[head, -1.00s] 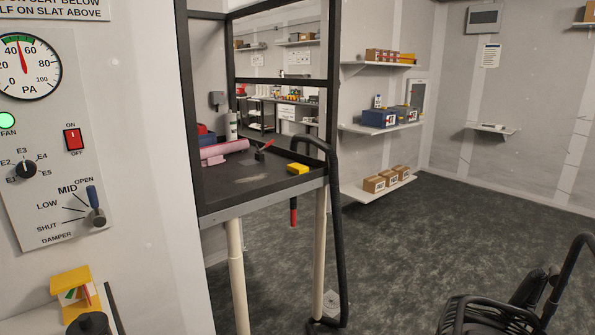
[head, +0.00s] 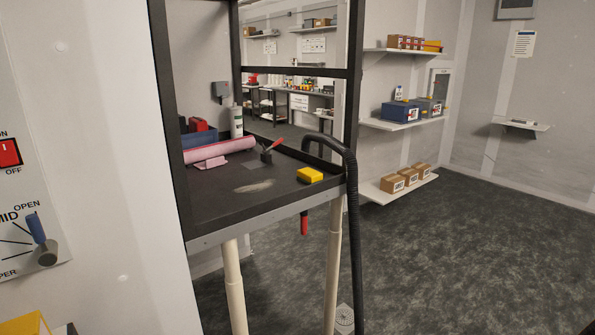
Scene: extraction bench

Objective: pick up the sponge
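A small yellow block that looks like the sponge (head: 310,175) lies on the dark bench top (head: 215,205), close to its right front corner. The bench stands inside a black frame, left of the middle of the head view. Neither of my grippers shows in the head view, and nothing is touching the yellow block.
A pink roll (head: 220,149), a spray bottle (head: 236,121), a blue bin (head: 199,136) and a red-handled tool (head: 271,148) are on the bench. A black hose (head: 352,220) loops down its right side. A panelled wall (head: 90,130) stands at left. Open floor (head: 470,250) lies right.

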